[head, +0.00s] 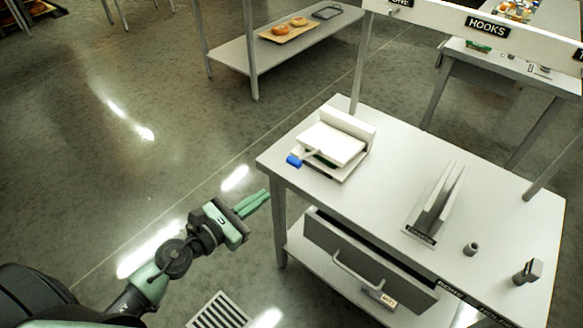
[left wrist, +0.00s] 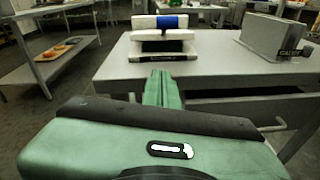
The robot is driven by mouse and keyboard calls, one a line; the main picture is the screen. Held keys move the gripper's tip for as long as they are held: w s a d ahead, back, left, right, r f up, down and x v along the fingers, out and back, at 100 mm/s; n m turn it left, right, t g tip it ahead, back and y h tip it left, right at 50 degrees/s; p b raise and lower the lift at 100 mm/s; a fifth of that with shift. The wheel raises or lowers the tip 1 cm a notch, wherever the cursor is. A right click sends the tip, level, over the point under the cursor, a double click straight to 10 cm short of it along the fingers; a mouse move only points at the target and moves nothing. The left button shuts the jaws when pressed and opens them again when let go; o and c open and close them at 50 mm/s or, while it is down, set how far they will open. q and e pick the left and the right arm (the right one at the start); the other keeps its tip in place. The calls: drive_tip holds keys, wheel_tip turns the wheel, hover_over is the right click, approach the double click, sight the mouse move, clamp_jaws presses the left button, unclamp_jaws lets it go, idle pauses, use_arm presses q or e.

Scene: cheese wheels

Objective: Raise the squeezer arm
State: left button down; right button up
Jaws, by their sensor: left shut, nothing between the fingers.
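The squeezer (head: 335,143) is a white press with a flat top plate, standing at the left end of the grey table (head: 390,200). Its arm (head: 311,156) lies low toward the front left and ends in a blue handle (head: 294,161). In the left wrist view the squeezer (left wrist: 160,48) is straight ahead on the table, with the blue handle (left wrist: 172,21) at its top middle. My left gripper (head: 262,197) is shut and empty, in front of the table's left edge, apart from the handle. It also shows in the left wrist view (left wrist: 161,78). My right gripper is not in view.
An upright grey holder (head: 437,205), a small cup (head: 470,249) and a small block (head: 528,271) stand on the table's right part. A drawer (head: 365,262) under the top is partly open. A shelf with a tray of rolls (head: 287,31) stands behind.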

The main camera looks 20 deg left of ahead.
use_arm(q)
drive_tip(key=w+d+r+p, duration=0.2)
drive_tip(key=w+d+p, duration=0.3)
drive_tip(key=w, duration=0.5)
drive_tip(key=shift+p, duration=0.35)
drive_tip(key=shift+w+r, duration=0.1)
drive_tip(key=shift+r, duration=0.15)
